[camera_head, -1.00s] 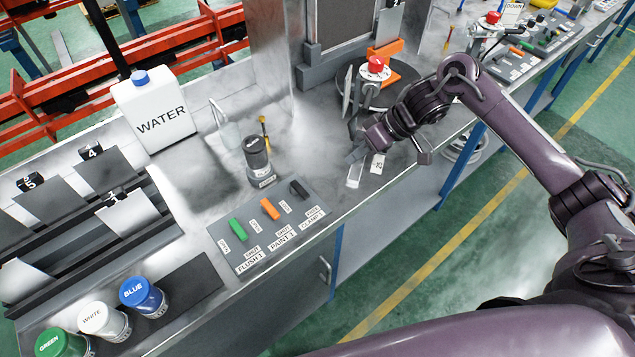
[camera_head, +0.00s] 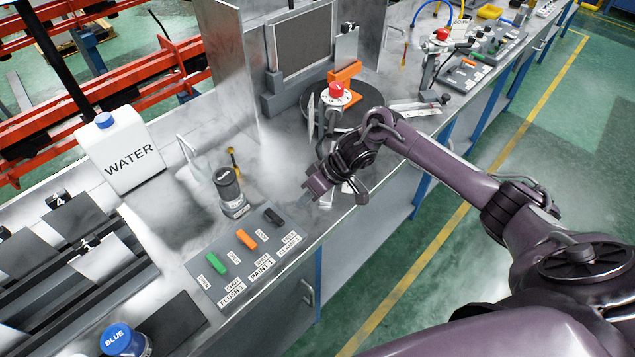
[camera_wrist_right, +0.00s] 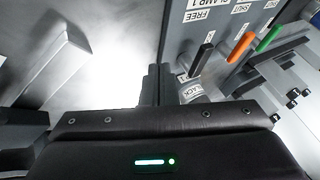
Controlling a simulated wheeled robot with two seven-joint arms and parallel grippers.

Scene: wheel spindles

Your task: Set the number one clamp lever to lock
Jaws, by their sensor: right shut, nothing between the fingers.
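The clamp 1 lever (camera_head: 273,217) is the small black lever at the right end of the grey panel (camera_head: 230,277), beside an orange and a green lever. It also shows in the right wrist view (camera_wrist_right: 201,60), between a FREE label (camera_wrist_right: 197,16) and a partly hidden LOCK label (camera_wrist_right: 193,91). I cannot tell its exact setting. My right gripper (camera_head: 307,197) is shut and empty, just right of the panel and apart from the lever. Its fingers show in the wrist view (camera_wrist_right: 150,86), left of the lever. My left gripper is not in view.
A dark-topped bottle (camera_head: 229,188) stands behind the panel. A white WATER jug (camera_head: 121,155) is further left. A round dark turntable (camera_head: 366,97) with a red-knobbed fixture is behind my right arm. The bench's front edge runs close to the panel.

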